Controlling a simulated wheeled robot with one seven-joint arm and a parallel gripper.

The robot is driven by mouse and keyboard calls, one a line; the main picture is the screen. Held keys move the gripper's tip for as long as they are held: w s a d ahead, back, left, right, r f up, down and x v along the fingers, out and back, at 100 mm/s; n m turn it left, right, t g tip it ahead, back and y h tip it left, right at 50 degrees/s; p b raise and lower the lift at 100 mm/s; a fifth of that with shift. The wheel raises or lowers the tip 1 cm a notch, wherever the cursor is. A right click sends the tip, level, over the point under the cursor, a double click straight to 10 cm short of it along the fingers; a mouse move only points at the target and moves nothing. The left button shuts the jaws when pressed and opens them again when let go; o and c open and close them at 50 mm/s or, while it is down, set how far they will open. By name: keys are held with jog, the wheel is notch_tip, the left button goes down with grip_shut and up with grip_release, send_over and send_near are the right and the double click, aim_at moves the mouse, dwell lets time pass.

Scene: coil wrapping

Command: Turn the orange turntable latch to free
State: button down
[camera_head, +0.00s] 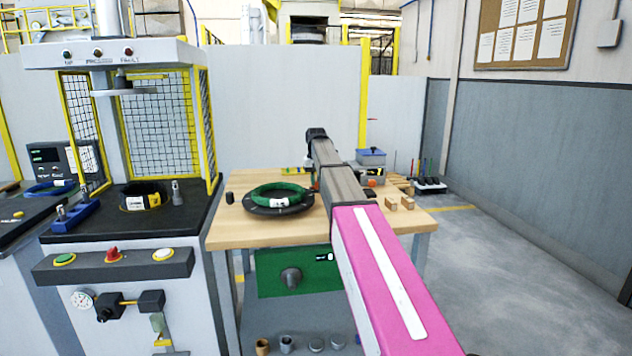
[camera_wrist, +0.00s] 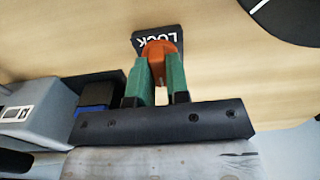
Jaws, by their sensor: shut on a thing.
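The orange latch (camera_wrist: 160,52) sits between the two green fingers of my gripper (camera_wrist: 160,76) in the wrist view, and the fingers are shut on it. A dark label reading LOCK (camera_wrist: 140,38) lies beside the latch's far end, upside down in this view. The black turntable disc (camera_wrist: 292,14) with a white line shows at the top right corner, apart from the gripper. In the head view the turntable (camera_head: 262,210) carries a green coil (camera_head: 275,191) with a white tag. My arm hides the gripper and latch there.
The wooden table (camera_head: 235,238) also bears a blue-grey box (camera_head: 371,157) and small wooden blocks (camera_head: 400,203) on the right. A press with yellow mesh guards (camera_head: 160,120) stands to the left. A small black cylinder (camera_head: 229,198) stands left of the turntable.

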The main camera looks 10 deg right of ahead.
aim_at(316, 181)
dwell(0.3)
jog(key=c, duration=1.1)
grip_release()
jog(key=shift+r, duration=0.1)
notch_tip(316, 181, up, 11)
jog(key=shift+f, duration=0.2)
